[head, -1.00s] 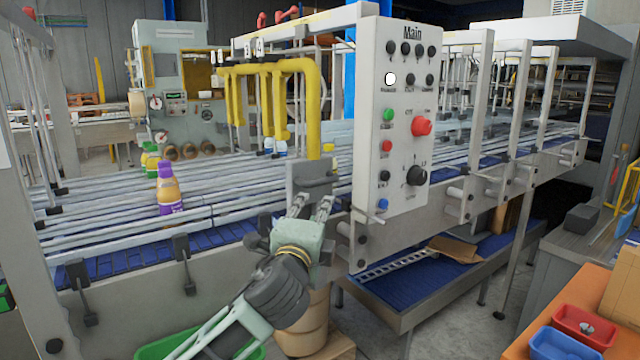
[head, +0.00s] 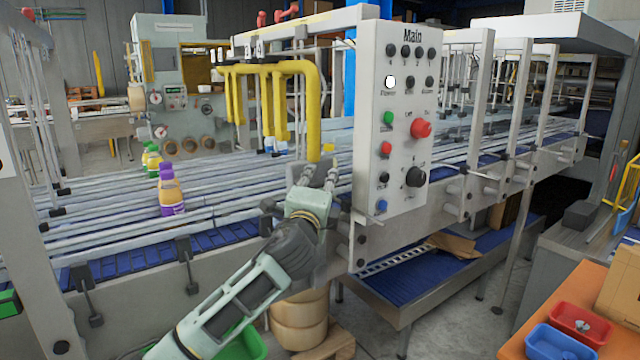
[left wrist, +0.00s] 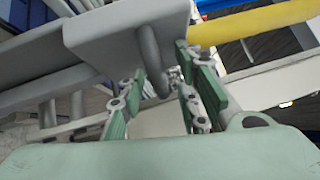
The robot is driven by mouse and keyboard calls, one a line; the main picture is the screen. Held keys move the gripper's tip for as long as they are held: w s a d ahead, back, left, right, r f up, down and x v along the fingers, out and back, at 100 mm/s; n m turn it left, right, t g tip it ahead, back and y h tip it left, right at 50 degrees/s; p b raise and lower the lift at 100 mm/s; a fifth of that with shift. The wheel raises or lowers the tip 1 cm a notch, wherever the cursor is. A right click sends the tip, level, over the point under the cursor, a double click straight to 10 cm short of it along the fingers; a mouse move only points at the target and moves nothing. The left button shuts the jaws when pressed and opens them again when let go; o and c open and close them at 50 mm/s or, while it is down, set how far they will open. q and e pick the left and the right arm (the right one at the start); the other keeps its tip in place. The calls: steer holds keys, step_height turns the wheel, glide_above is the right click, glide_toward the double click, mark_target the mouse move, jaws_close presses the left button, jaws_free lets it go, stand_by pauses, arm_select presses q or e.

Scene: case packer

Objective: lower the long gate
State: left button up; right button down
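A yellow tubular gate (head: 290,68) stands over the conveyor, its near leg coming down beside the control panel. At the foot of that leg is a grey plate with a bar handle, mostly hidden behind my left gripper in the head view. In the left wrist view the grey plate (left wrist: 125,35) and its curved handle (left wrist: 150,62) show close up. My left gripper (head: 319,177) is at the plate, fingers pointing up. In the left wrist view its two fingers (left wrist: 162,72) are apart, with the handle between them and a gap visible. My right gripper is not in view.
The control panel (head: 398,110) stands just right of my left gripper. Bottles, including a purple and orange one (head: 171,190), stand on the conveyor (head: 110,210) to the left. Red (head: 583,327) and blue bins lie on an orange table at lower right.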

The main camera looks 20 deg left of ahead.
arm_select(q)
jaws_close()
stand_by(0.5)
step_height(320, 180, down, 20)
steer(key=b, duration=1.2)
steer(key=shift+c, duration=0.5)
jaws_free()
steer(key=shift+s, duration=0.1)
steer(key=shift+o, duration=0.5)
steer(key=shift+r, duration=0.1)
